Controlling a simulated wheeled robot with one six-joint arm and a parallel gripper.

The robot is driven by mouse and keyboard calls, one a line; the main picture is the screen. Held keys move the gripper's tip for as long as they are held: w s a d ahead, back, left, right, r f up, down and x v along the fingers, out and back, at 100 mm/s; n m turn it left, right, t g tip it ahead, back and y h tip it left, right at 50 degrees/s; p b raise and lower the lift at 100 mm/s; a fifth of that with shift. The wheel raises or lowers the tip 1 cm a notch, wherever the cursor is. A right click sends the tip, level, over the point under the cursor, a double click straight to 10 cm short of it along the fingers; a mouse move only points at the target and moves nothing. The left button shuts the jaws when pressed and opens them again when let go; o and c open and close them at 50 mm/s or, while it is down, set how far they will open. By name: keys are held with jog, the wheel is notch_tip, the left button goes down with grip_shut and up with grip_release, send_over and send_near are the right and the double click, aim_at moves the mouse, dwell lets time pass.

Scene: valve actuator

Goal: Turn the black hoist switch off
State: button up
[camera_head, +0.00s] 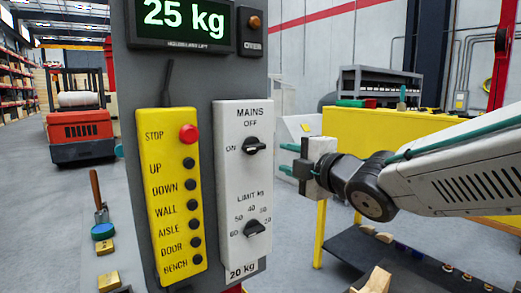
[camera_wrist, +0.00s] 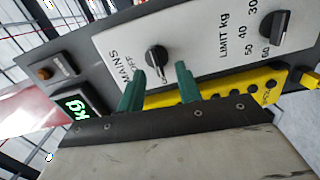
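The black MAINS switch (camera_head: 256,146) is a rotary knob on the white panel (camera_head: 240,185), with OFF marked above it and ON to its left. Its bar lies roughly sideways, towards ON. My gripper (camera_head: 288,159) is to the right of the panel, its green fingers pointing left, apart from the switch. In the wrist view the switch (camera_wrist: 156,58) appears beyond and between the two fingers of my gripper (camera_wrist: 158,86). The fingers are spread, with nothing between them. The ON label is mostly hidden by the switch in the wrist view.
A second black knob, LIMIT kg (camera_head: 254,228), is below the switch. The yellow button box (camera_head: 170,190) with a red stop button (camera_head: 188,133) hangs left of the panel. A display (camera_head: 185,20) above reads 25 kg. A yellow barrier (camera_head: 390,125) stands behind my arm.

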aim_at(258, 148)
jog(key=shift+n+y, duration=0.5)
jog(key=shift+n, duration=0.1)
jog(key=x, duration=0.5)
jog(key=a+x, duration=0.1)
jog(key=x, duration=0.2)
jog(key=shift+s+a+r, duration=0.2)
jog(key=shift+s+r, duration=0.05)
jog(key=shift+r, duration=0.1)
grip_shut()
